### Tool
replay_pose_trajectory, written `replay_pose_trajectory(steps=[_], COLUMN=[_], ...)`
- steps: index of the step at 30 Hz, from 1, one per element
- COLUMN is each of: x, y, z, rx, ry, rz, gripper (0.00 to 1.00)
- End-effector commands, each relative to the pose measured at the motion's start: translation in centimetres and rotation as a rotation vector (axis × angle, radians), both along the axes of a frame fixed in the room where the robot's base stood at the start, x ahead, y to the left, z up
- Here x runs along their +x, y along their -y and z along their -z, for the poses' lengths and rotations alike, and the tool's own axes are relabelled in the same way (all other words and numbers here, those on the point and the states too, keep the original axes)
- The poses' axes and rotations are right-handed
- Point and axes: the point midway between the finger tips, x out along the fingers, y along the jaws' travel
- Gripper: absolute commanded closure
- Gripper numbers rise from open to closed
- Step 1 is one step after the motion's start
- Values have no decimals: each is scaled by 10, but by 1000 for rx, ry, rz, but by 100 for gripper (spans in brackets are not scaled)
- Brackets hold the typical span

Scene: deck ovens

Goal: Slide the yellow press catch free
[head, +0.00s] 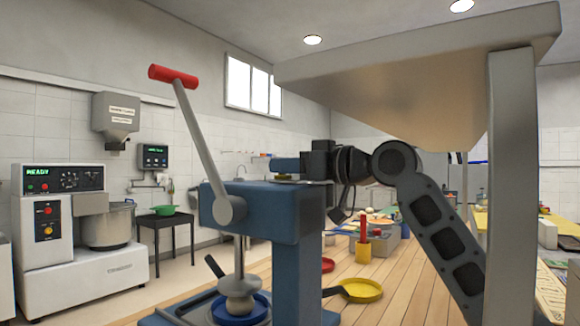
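The blue press (282,220) stands in the middle of the head view. Its grey lever (208,140) leans up to the left and ends in a red grip (173,76). A pale stamp (239,294) hangs over a blue round dish (240,308) at its base. A small yellow sliver (283,177), perhaps the catch, shows above the top of the press beneath a small blue piece. My gripper (292,178) reaches in from the right, level with the press top, its fingers by that sliver. Whether the fingers hold it is too small to tell.
A yellow pan (360,290) lies on the wooden surface right of the press. A yellow cup with a red stick (363,246) stands farther back. A mixer (66,250) and a dark stand (170,222) with a green bowl (165,210) are at left.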

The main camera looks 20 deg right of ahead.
Motion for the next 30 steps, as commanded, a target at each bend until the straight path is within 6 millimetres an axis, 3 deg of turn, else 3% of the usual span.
replay_pose_trajectory(steps=[7,17,30], x=[0,-6,-57], y=[0,3,40], z=[1,1,1], rx=[0,-1,-1], ry=[-2,-3,-3], rz=[-2,-2,-2], gripper=[51,51,51])
